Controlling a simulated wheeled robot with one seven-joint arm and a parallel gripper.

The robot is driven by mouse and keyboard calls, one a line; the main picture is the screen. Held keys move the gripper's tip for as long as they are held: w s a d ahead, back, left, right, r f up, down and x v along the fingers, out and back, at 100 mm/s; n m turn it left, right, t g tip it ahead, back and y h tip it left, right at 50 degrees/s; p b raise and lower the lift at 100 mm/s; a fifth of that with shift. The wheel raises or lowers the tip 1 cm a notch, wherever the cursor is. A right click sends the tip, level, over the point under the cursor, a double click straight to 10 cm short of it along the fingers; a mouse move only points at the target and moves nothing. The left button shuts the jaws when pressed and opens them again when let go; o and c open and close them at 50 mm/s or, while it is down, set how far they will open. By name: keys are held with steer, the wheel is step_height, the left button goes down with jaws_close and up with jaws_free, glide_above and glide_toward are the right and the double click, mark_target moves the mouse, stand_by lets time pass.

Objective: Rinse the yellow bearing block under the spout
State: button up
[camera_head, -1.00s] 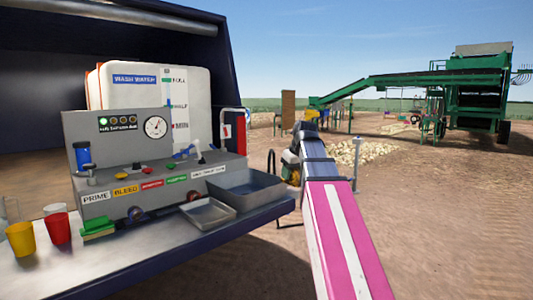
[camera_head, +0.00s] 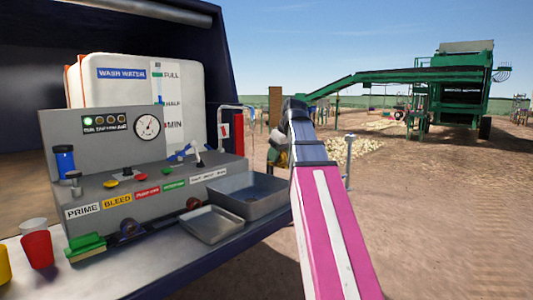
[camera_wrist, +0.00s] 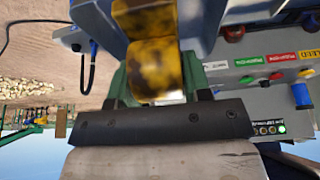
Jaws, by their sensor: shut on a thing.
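The yellow bearing block (camera_wrist: 155,68) is smeared with dark dirt. It sits between the green fingers of my gripper (camera_wrist: 157,84) in the wrist view, and the gripper is shut on it. In the head view my gripper is mostly hidden behind my arm, and a small yellow patch of the block (camera_head: 283,159) shows beside it. A curved upright pipe (camera_head: 237,112) with a red and white tag, apparently the spout, stands behind the grey basin (camera_head: 248,205). The block is to the right of this pipe in the head view. I see no water running.
A grey control panel (camera_head: 95,140) with coloured knobs and labels stands on the bench, before a white wash water tank (camera_head: 115,90). A shallow tray (camera_head: 211,238), green brush (camera_head: 85,246) and red cup (camera_head: 37,250) lie nearby. Open ground is at right.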

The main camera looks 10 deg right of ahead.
steer(key=shift+w+a, duration=0.35)
steer(key=shift+w, duration=0.3)
steer(key=w+a+f, duration=0.1)
steer(key=w+a, duration=0.1)
steer(key=w, duration=0.4)
steer(key=w+a+f, duration=0.1)
steer(key=w+a, duration=0.1)
steer(key=w, duration=0.4)
steer(key=shift+w+a+f, duration=0.15)
steer(key=shift+a+f, duration=0.2)
steer(key=shift+w+d, duration=0.1)
steer(key=shift+d, duration=0.1)
stand_by(0.4)
steer(key=shift+w+d, duration=0.15)
steer(key=shift+d, duration=0.2)
steer(key=shift+a, duration=0.1)
steer(key=shift+s+a, duration=0.25)
steer(key=shift+a, duration=0.2)
steer(key=shift+w+d, duration=0.1)
steer(key=shift+d, duration=0.05)
stand_by(0.3)
steer(key=shift+w+d, duration=0.15)
steer(key=shift+d, duration=0.25)
